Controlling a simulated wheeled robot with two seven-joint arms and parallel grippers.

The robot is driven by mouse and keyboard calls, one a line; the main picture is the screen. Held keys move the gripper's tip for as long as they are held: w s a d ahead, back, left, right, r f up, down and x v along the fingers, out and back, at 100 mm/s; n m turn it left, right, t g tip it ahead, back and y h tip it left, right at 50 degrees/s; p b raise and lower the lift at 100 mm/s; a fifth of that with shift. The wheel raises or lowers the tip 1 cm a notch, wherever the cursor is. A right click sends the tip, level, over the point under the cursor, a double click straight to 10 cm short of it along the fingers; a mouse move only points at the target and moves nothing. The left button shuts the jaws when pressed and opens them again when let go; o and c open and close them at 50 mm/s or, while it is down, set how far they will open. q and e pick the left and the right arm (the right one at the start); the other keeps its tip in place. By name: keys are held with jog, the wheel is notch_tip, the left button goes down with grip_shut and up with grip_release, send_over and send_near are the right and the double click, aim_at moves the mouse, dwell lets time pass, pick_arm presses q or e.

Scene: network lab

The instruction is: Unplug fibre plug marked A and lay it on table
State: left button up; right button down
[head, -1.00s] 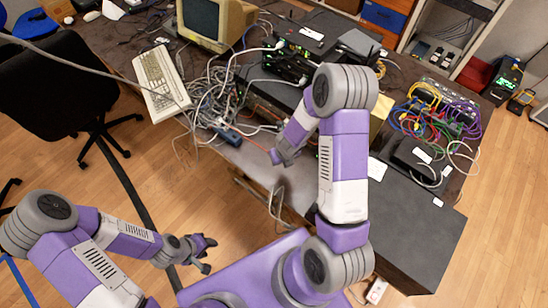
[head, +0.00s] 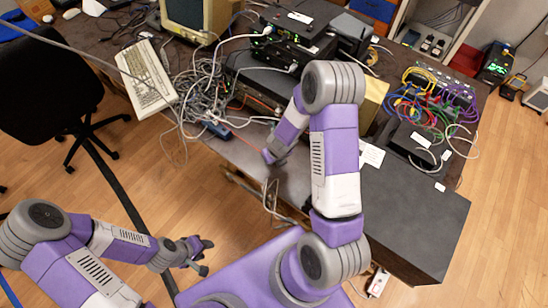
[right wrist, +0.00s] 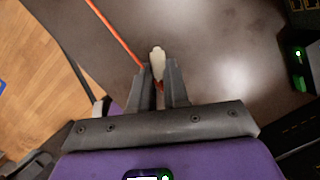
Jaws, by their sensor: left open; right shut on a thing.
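My right gripper (head: 270,155) is over the front part of the table (head: 243,155). In the right wrist view the right gripper (right wrist: 162,78) is shut on a small whitish plug (right wrist: 158,62), whose tip sticks out past the fingers. An orange fibre cable (right wrist: 115,35) runs from the fingers to the upper left. No letter is readable on the plug. Its tip points over bare grey tabletop; whether it touches the surface I cannot tell. My left gripper (head: 205,254) is open and empty, low over the floor and away from the table.
A grey cable tangle (head: 200,92) lies beside the keyboard (head: 148,78). Stacked network boxes (head: 290,45) with green lights stand behind my right arm. A switch with coloured cables (head: 435,95) and a dark box (head: 415,215) are to the right. Bare tabletop lies around the right gripper.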

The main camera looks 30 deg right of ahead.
jog(key=c, duration=1)
grip_release()
jog(key=shift+c, duration=0.2)
jog(key=p+v, duration=0.3)
jog(key=v, duration=0.4)
jog(key=shift+r, duration=0.25)
jog(key=shift+s, duration=0.15)
